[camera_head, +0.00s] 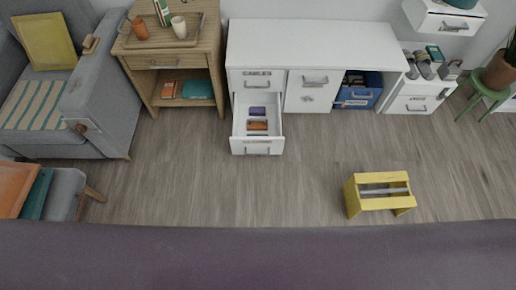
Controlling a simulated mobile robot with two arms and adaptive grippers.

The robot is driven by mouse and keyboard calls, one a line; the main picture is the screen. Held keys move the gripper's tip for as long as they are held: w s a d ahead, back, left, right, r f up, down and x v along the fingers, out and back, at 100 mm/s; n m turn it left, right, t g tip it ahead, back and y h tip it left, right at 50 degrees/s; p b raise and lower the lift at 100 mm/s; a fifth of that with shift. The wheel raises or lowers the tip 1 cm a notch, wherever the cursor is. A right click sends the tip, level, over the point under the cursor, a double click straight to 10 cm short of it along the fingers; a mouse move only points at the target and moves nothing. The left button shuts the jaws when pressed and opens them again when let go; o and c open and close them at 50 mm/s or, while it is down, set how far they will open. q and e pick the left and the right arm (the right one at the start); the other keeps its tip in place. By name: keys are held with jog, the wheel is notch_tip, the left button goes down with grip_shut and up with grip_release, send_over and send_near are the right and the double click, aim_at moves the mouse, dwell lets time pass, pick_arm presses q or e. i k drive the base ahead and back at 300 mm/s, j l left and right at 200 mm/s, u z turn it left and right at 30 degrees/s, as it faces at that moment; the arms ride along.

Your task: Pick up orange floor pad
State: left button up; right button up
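A flat orange piece (14,188) shows at the left edge, cut off by the frame. It looks like the orange floor pad, though I cannot be certain. It lies beside a teal flat piece (38,193) at a grey upholstered seat (67,192) with a wooden leg. Neither of my grippers is in view.
A broad dark purple-grey surface (260,255) spans the bottom. A grey armchair (100,95) and wooden cabinet (175,60) stand at upper left. A white desk (310,45) has an open drawer (257,146). A yellow stool (380,192) stands right; mid-floor (220,185) is clear.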

aim_at(253, 124)
jog(key=z, duration=1.15)
jog(key=k+j, duration=0.15)
jog(key=k, duration=0.25)
